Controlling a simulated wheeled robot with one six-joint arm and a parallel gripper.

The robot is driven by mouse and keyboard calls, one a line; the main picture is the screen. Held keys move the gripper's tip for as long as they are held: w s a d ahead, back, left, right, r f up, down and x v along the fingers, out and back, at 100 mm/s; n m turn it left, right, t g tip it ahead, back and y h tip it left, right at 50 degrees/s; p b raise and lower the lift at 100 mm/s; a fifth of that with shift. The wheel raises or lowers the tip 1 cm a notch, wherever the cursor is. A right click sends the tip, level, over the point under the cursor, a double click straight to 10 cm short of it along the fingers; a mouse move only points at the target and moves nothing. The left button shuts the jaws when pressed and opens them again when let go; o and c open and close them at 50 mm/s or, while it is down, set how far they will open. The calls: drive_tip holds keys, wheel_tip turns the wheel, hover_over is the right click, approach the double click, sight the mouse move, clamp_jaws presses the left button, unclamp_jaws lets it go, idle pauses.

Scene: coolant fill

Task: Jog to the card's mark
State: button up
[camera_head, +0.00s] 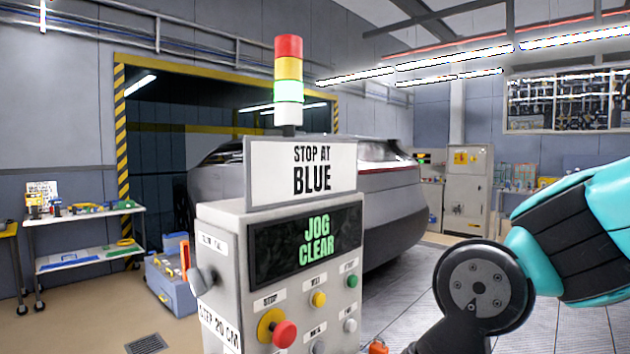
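A white card (300,170) on top of the grey control box reads "STOP AT BLUE". Below it, the box's dark display (306,246) reads "JOG CLEAR" in green letters. The control box (222,238) carries a red mushroom button (284,334) on a yellow base, a yellow button (319,299), a green button (352,281) and pale buttons. A lever with a red handle (185,254) is on its left side, above a label reading "STEP 20 CM". A grey car (392,205) stands behind the box. No blue mark can be made out. My gripper is not in view.
A stack light (289,75) rises behind the card, its green section bright. Shelves with tools (85,215) and a blue-grey toolbox (170,285) stand left. A grey cabinet (467,190) stands back right. My teal and black arm fills the right side.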

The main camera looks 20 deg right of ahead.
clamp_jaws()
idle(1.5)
